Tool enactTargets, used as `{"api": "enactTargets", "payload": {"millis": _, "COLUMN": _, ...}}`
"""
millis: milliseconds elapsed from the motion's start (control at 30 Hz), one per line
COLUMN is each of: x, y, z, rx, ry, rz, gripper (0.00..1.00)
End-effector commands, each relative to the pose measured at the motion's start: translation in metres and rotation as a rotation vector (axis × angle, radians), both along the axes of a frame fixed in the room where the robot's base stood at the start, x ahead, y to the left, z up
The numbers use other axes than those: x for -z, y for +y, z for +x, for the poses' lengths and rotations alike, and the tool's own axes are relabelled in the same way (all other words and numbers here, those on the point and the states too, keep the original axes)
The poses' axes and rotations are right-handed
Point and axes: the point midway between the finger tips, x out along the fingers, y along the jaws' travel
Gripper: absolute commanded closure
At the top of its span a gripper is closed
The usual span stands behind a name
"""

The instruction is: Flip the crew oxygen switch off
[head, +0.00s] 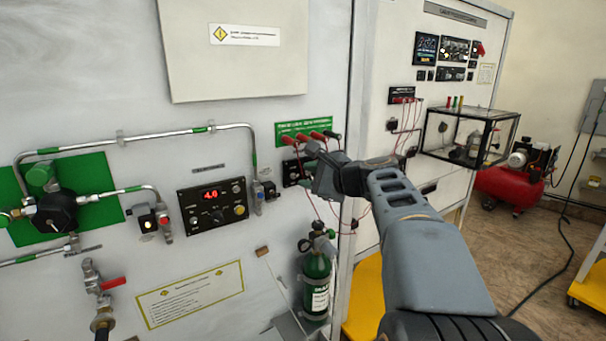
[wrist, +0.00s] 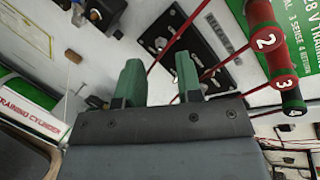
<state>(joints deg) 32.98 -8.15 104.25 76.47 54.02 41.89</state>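My gripper (head: 312,170) is in front of the white trainer panel, close to a small black switch plate (head: 290,173) below the green label strip. In the wrist view my gripper (wrist: 158,82) has its two green fingertips apart with nothing held between them. The black plate (wrist: 165,28) with screws is beyond the fingertips there, and a red lead crosses the gap. I cannot read the plate's label or tell its switch position. A black control panel (head: 225,217) with a red display reading 4.0 is to the left. I cannot tell from lettering which switch is crew oxygen.
Red numbered plugs (wrist: 265,45) and their leads hang close to the right of my fingers. A green oxygen cylinder (head: 317,280) stands below my gripper. Metal pipes and a regulator (head: 55,212) are at left. A red compressor (head: 508,185) stands at far right.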

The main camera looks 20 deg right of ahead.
Motion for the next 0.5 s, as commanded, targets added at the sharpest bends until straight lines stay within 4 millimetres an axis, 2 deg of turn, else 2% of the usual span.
{"api": "enactTargets", "payload": {"millis": 200, "x": 0.005, "y": 0.008, "z": 0.020, "rx": -0.002, "ry": 0.000, "rz": -0.002, "gripper": 0.67}}
{"api": "enactTargets", "payload": {"millis": 500, "x": 0.007, "y": 0.010, "z": 0.025, "rx": 0.000, "ry": 0.000, "rz": -0.002, "gripper": 0.67}}
